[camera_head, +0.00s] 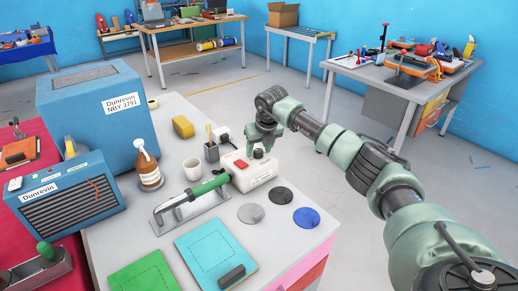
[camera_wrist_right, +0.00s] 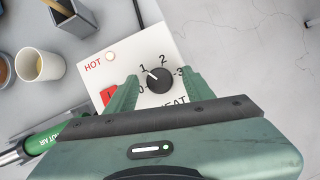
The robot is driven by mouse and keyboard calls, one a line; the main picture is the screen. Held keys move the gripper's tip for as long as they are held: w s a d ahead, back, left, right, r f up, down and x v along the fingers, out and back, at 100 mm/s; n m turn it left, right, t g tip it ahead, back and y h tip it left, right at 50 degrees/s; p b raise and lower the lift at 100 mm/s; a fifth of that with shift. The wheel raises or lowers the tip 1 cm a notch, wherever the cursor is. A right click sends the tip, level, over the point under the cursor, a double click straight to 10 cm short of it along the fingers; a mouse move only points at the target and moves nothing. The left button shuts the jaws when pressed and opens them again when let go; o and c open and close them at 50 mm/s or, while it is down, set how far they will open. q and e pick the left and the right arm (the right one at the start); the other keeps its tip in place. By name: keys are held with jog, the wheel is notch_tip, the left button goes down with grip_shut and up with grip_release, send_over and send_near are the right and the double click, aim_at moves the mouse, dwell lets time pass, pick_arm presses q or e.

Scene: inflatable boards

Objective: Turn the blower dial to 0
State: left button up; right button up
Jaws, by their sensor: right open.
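The white blower control box (camera_head: 253,176) stands on the grey table, with a red switch on its left. Its black dial (camera_wrist_right: 160,81) shows in the right wrist view, ringed by the numbers 0 to 3. The white pointer line on the dial points up and left, near the 1. My right gripper (camera_head: 262,142) is over the box. In the right wrist view its open fingers (camera_wrist_right: 159,77) lie on the left and right of the dial, with gaps visible. The green-handled blower (camera_head: 208,186) rests on a metal stand left of the box. My left gripper is out of view.
A dark pen cup (camera_head: 212,153), a white cup (camera_head: 193,169) and a brown pump bottle (camera_head: 148,168) stand left of the box. Round grey, black and blue patches (camera_head: 306,217) lie in front of it. Teal and green boards lie nearer the front edge.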

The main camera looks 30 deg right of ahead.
grip_shut()
jog(key=shift+n, duration=0.5)
jog(key=n+y+b, duration=0.1)
jog(key=n, duration=0.2)
jog(key=shift+d+y, duration=0.15)
jog(key=shift+y, duration=0.15)
jog(key=n+y+b, duration=0.1)
jog(key=n, duration=0.2)
jog(key=shift+w, duration=0.1)
jog(key=shift+d+n+g+y+b, duration=0.1)
jog(key=shift+n+g+y+b, duration=0.35)
jog(key=shift+n, duration=0.8)
jog(key=shift+d+n+g+y+b, duration=0.1)
jog(key=shift+n+g+y+b, duration=0.35)
jog(key=shift+n, duration=0.8)
jog(key=shift+r, duration=0.1)
grip_release()
